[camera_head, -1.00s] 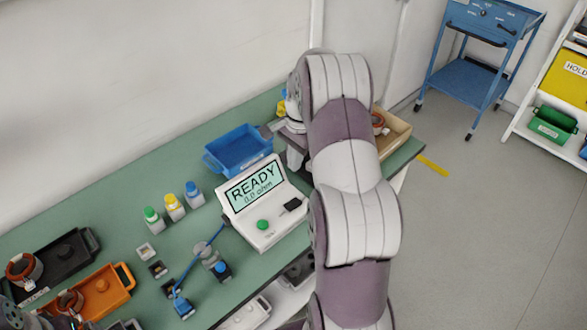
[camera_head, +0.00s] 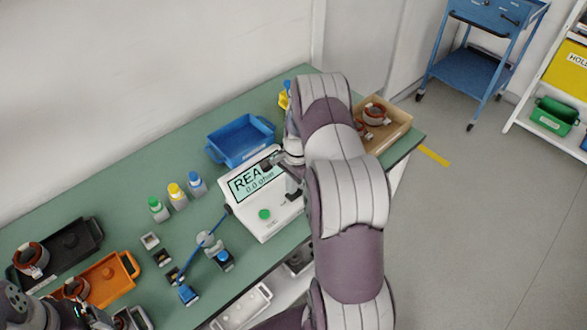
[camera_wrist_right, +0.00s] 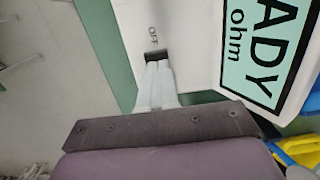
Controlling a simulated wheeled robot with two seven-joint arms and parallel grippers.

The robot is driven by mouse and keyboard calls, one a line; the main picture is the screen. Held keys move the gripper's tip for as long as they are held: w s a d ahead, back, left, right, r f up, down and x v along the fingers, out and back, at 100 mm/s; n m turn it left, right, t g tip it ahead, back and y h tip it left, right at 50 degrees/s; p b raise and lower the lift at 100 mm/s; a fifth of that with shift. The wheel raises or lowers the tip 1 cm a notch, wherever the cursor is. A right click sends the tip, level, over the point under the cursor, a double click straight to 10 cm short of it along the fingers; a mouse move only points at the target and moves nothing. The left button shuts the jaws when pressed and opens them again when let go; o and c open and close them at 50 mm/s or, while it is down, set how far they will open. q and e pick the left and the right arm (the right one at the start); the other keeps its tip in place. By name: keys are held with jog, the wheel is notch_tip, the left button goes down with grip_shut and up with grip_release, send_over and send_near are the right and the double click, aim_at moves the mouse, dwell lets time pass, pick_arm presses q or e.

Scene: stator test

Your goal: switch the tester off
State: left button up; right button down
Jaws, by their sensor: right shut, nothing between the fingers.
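The tester (camera_head: 262,228) is a white box on the green bench with a sloped screen (camera_head: 256,180) and a green button (camera_head: 264,214). The screen is lit, with "REA" and "0.0 ohm" visible and the rest covered by my arm. My right gripper (camera_head: 294,190) is over the tester's right side, shut and empty. In the right wrist view its fingertips (camera_wrist_right: 157,68) are at the black switch (camera_wrist_right: 157,55), beside the "OFF" label; I cannot tell whether they touch. My left gripper (camera_head: 75,312) is partly visible at bottom left.
A blue bin (camera_head: 241,141) stands behind the tester and a wooden tray (camera_head: 399,128) with copper-wound parts lies right of my arm. Several small bottles (camera_head: 177,197), a blue-handled device (camera_head: 207,245) and an orange tray (camera_head: 113,285) are to the left.

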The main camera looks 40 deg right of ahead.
jog(key=shift+f, duration=0.6)
pick_arm(q)
jog(key=shift+r, duration=0.15)
pick_arm(e)
jog(key=shift+a+f, duration=0.1)
